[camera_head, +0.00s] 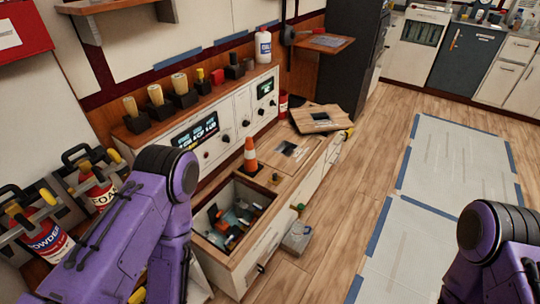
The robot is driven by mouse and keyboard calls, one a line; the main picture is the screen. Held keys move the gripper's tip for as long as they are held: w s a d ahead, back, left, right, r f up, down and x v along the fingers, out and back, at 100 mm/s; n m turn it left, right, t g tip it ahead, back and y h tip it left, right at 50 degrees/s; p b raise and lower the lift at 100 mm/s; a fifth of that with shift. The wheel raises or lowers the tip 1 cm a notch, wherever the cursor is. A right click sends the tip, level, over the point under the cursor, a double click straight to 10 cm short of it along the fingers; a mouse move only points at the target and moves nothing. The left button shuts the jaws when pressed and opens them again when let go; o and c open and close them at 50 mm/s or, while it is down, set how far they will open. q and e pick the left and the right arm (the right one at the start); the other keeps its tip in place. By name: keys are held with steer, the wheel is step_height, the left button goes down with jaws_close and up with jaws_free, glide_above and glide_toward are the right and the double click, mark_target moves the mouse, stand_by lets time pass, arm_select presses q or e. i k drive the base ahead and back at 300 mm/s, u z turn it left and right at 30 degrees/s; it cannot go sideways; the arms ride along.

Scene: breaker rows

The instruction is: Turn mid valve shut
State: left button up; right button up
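No part is clearly recognisable as the mid valve. Small dark knobs (245,123) sit on the white panel (238,106) against the wall. Along the front of the low white bench are a yellow fitting (350,132) and a small green fitting (300,208); whether any of these is a valve, or how it is set, I cannot tell. My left arm is a purple bent link at lower left, in front of part of the panel. My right arm shows at the lower right corner, over the floor. Neither gripper can be seen, and nothing held is visible.
An orange cone (250,154) stands on the bench beside an open bin (205,228) with tools. A loose wooden board (318,118) lies at the bench's far end. Powder (45,235) and foam (100,193) canisters stand at left. The wooden floor (345,195) right of the bench is mostly clear.

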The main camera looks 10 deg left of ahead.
mark_target(245, 224)
steer(key=z, duration=0.85)
steer(key=i, duration=0.8)
steer(key=u, duration=2.3)
steer(key=k, duration=0.4)
steer(key=z, duration=0.3)
steer(key=i, duration=0.35)
steer(key=u, duration=0.2)
